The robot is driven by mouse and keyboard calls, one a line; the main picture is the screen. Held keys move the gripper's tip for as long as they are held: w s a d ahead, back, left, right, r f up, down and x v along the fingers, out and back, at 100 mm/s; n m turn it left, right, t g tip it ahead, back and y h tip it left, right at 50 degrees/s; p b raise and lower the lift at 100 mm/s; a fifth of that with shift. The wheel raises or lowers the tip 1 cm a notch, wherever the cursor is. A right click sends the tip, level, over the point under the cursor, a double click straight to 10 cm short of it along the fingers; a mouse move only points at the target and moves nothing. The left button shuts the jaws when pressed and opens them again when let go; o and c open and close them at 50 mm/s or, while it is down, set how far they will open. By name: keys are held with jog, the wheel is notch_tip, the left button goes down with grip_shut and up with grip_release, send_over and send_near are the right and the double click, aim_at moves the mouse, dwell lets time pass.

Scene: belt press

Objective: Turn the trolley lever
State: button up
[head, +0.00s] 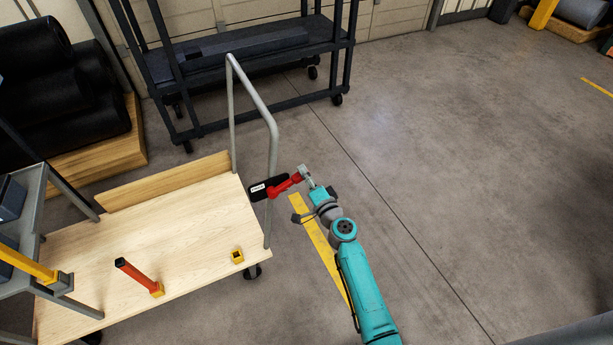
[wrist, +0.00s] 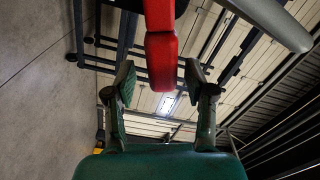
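A red lever (head: 285,185) sits on a black plate (head: 262,188) with a white label, at the upright of the trolley's grey push handle (head: 272,150). My gripper (head: 304,174) is at the lever's right end in the head view. In the wrist view my gripper (wrist: 160,78) is open, with one finger on each side of the red lever (wrist: 161,55). Gaps show between the lever and both fingers, and the lever's depth between them is hard to judge. The trolley (head: 190,235) has a pale wooden deck.
A red stick on a yellow base (head: 138,275) and a small yellow block (head: 237,256) stand on the deck. A dark wheeled rack (head: 240,60) is behind. Black rolls (head: 60,90) lie at the left. The concrete floor at right is clear.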

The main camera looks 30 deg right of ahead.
jog(key=s, duration=1.2)
dwell(0.4)
jog(key=s+a+f+n+g+h, duration=0.1)
jog(key=s+a+f+n+g, duration=0.15)
jog(key=s, duration=0.95)
jog(key=s+a+f+n+g, duration=0.1)
jog(key=s+a+n, duration=0.25)
jog(key=s, duration=0.85)
jog(key=s+a+r+n+y, duration=0.1)
jog(key=s+a+r+n, duration=0.2)
jog(key=s+r+n, duration=0.5)
jog(key=s+r, duration=0.7)
jog(key=s, duration=0.1)
jog(key=shift+s+r, duration=0.15)
jog(key=shift+s, duration=0.2)
